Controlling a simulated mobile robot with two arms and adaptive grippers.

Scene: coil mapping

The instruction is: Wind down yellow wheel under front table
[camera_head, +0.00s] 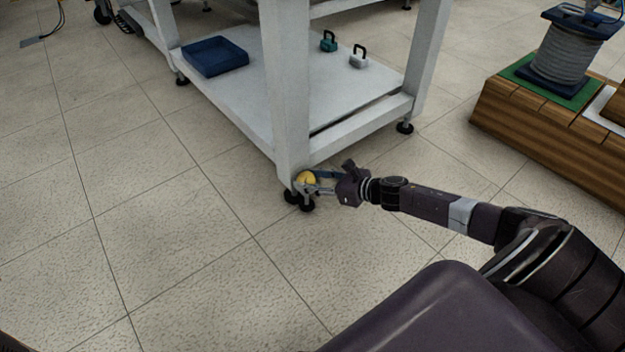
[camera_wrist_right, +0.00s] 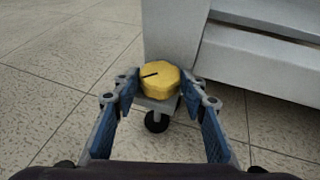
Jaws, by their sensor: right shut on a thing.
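The yellow wheel (camera_head: 306,178) is at the foot of the near leg of the white table (camera_head: 289,100). In the right wrist view the yellow wheel (camera_wrist_right: 159,80) is a round knob with a dark line on its top, in front of the table leg (camera_wrist_right: 175,30). My right gripper (camera_head: 314,181) reaches it from the right. In the wrist view its blue-padded fingers (camera_wrist_right: 160,88) are on both sides of the wheel and shut on it. A black foot (camera_wrist_right: 156,121) shows below the wheel. My left gripper is not in view.
A blue tray (camera_head: 215,57), a teal weight (camera_head: 328,42) and a grey weight (camera_head: 358,60) are on the table's lower shelf. A wooden platform (camera_head: 540,120) with a grey coil (camera_head: 566,55) stands at the right. The tiled floor left of the leg is clear.

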